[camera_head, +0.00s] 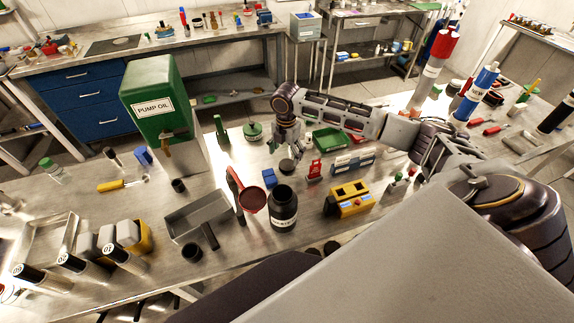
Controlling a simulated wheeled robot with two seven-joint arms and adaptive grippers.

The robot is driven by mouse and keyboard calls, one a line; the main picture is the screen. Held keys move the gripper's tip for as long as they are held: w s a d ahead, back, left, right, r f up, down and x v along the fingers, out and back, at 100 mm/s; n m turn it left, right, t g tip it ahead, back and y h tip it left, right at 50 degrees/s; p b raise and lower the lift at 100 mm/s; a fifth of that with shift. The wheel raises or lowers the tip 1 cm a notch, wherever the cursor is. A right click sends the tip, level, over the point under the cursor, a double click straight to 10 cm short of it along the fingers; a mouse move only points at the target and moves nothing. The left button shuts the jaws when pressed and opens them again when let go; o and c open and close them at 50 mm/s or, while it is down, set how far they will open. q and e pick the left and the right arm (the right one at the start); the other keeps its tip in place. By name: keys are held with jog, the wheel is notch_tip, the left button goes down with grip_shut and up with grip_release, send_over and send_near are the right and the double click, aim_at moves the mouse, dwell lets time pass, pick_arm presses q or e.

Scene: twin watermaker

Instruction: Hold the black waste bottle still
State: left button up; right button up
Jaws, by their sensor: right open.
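The black waste bottle (283,212) stands upright on the metal bench near its front edge. Its mouth is open and a white label wraps its side. My right gripper (286,158) points down over the bench, behind the bottle and apart from it. It is open, with its fingers near a small dark round piece (287,166). I cannot tell whether they touch it. My left gripper is not in view.
A red funnel-like piece (252,200) stands close left of the bottle, with a grey tray (195,215) further left. A yellow box (349,199) is to the right. A green pump oil tank (155,98) stands at the back left. Small blue and red items are near the gripper.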

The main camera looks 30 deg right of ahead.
aim_at(286, 165)
jog(key=shift+f, duration=0.35)
jog(key=shift+f+p, duration=0.45)
jog(key=shift+f, duration=2.15)
jog(key=c, duration=0.7)
